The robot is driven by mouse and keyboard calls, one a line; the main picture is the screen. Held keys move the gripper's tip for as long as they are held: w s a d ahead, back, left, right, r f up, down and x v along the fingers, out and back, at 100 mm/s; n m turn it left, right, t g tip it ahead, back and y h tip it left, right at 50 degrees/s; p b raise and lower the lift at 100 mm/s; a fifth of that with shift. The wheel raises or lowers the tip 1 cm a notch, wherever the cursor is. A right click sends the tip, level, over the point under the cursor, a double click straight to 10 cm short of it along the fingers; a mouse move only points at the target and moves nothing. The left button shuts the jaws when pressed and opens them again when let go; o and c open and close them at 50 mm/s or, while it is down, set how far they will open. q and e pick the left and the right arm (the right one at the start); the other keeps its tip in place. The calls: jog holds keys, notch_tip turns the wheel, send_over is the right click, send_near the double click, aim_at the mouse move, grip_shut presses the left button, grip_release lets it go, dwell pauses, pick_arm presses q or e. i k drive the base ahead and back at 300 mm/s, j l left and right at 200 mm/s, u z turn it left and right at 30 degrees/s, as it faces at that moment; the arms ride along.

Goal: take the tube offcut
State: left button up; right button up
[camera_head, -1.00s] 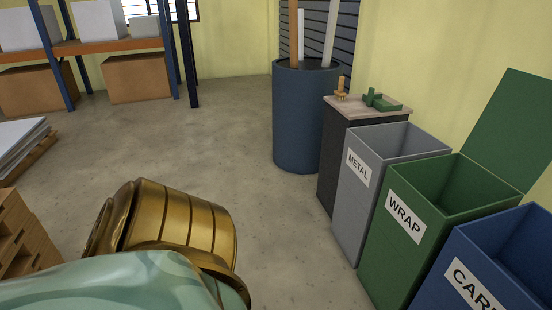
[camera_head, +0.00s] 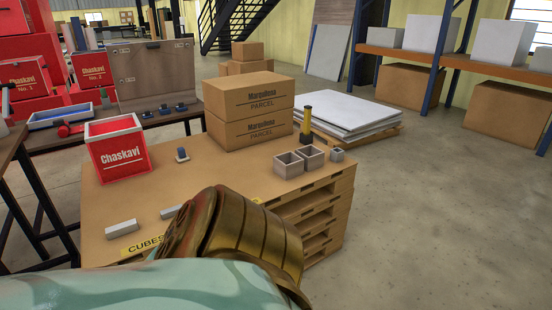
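A small grey hollow square piece (camera_head: 338,155), perhaps the tube offcut, stands at the right end of a cardboard-topped pallet stack (camera_head: 225,182). Two larger open grey boxes (camera_head: 288,166) stand just left of it. Light grey bars (camera_head: 121,228) lie near the front edge, by a yellow "CUBES" label; I cannot tell whether one is a tube. A teal and gold arm of mine covers part of the front edge. Neither gripper is in view.
A red "Chaskavi" box (camera_head: 117,149), a small blue-grey item (camera_head: 182,154), two stacked parcels (camera_head: 250,108) and a black and yellow upright item (camera_head: 306,124) stand on the stack. White sheets (camera_head: 345,113) lie behind. Floor at right is clear.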

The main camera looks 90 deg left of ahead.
aim_at(130, 226)
jog(key=u, duration=3.75)
